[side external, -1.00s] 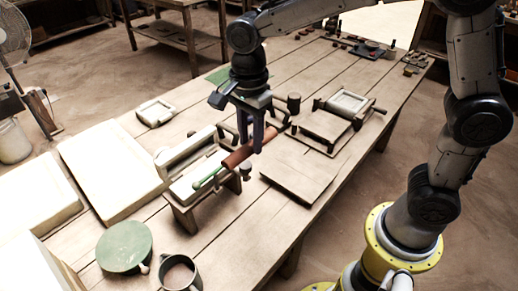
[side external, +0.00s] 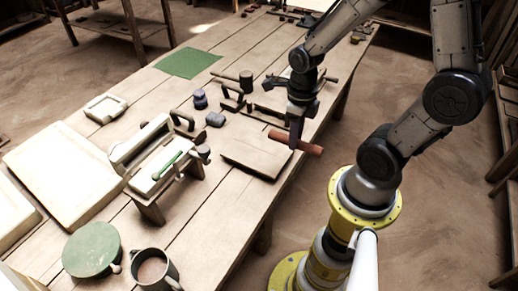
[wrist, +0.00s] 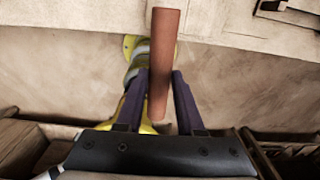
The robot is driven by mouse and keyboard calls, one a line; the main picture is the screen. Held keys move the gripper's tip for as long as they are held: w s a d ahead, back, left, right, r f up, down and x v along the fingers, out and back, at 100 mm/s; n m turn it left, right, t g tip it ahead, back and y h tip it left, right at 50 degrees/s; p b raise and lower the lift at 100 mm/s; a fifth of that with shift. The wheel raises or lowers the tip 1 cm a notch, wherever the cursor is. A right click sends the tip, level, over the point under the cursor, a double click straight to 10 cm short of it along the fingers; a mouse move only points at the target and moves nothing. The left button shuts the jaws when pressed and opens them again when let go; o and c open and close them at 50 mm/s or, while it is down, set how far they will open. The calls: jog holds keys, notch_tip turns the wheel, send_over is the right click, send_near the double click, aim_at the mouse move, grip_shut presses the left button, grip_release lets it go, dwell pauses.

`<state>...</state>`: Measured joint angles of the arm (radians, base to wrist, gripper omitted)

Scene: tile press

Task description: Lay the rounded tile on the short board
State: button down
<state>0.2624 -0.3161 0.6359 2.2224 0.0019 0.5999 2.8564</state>
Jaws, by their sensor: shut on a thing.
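The rounded tile (side external: 309,148) is a long reddish-brown piece. My gripper (side external: 296,141) is shut on it and holds it in the air near the table's right edge. In the wrist view the tile (wrist: 164,45) lies lengthwise between the two purple fingers of my gripper (wrist: 158,75). A thin flat wooden board (side external: 252,155) lies on the table to the left of the tile in the side view. I cannot tell whether it is the short board. Another low wooden piece behind it is partly hidden by my gripper.
A press-like stand with a green-handled tool (side external: 168,165) is on the left. Pale slabs (side external: 65,165) lie far left.

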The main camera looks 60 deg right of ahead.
jog(key=shift+w+d, duration=0.15)
jog(key=shift+d, duration=0.1)
jog(key=w+d+f, duration=0.2)
jog(key=w+f, duration=0.2)
jog(key=w, duration=0.4)
send_over(259, 149)
jog(key=s, duration=0.1)
jog(key=f, duration=0.4)
jog(key=shift+s+a+f, duration=0.1)
jog(key=shift+a+f, duration=0.1)
jog(key=shift+w+d+f, duration=0.15)
jog(key=shift+w+f, duration=0.35)
jog(key=shift+f, duration=0.1)
jog(key=shift+w+f, duration=0.1)
jog(key=shift+f, duration=1.5)
jog(key=c, duration=0.5)
grip_release()
jog(key=shift+f, duration=0.15)
